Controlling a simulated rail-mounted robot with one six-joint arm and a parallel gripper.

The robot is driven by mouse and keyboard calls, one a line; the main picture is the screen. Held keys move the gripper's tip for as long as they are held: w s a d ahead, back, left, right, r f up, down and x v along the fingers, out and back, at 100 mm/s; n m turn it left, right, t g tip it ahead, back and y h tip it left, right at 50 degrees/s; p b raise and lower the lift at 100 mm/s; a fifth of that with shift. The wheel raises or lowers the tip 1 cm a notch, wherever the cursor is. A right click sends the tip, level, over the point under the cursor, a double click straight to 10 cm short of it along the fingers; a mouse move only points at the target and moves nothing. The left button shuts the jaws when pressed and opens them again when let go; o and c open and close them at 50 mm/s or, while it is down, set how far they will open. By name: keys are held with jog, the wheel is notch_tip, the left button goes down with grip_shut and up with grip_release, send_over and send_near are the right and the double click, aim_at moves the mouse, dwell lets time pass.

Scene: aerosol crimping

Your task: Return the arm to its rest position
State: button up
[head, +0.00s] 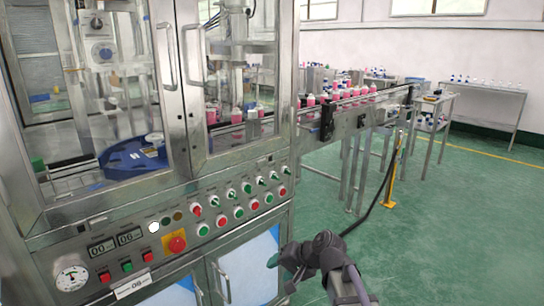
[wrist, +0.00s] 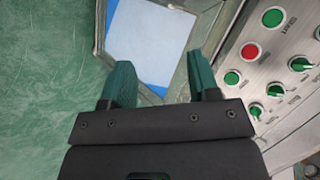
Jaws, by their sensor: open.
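My gripper (wrist: 161,82) shows in the wrist view with its two green fingers spread apart and nothing between them. In the head view my gripper (head: 281,272) is at the lower middle, in front of the machine's lower cabinet door. It is below the control panel (head: 145,258) and appears apart from it. In the wrist view the panel's buttons and knobs (wrist: 273,17) are to the right of the fingers, and a white and blue cabinet window (wrist: 150,42) is beyond them.
The crimping machine (head: 180,110) with glass doors fills the left. A conveyor (head: 350,105) carrying pink bottles runs out to the right on metal legs. A yellow post (head: 393,175) and a black cable stand beside it. The green floor (head: 450,240) at right is clear.

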jog(key=s+d+f+n+g+h, duration=0.4)
jog(key=s+d+h, duration=0.3)
jog(key=s+d, duration=0.55)
notch_tip(320, 180, up, 22)
jog(key=s+d+m+h+p, duration=0.1)
jog(key=s+p, duration=0.1)
jog(key=p, duration=2)
jog(key=shift+d+f+p, duration=0.15)
jog(key=shift+d+p, duration=0.25)
jog(key=shift+c, duration=0.4)
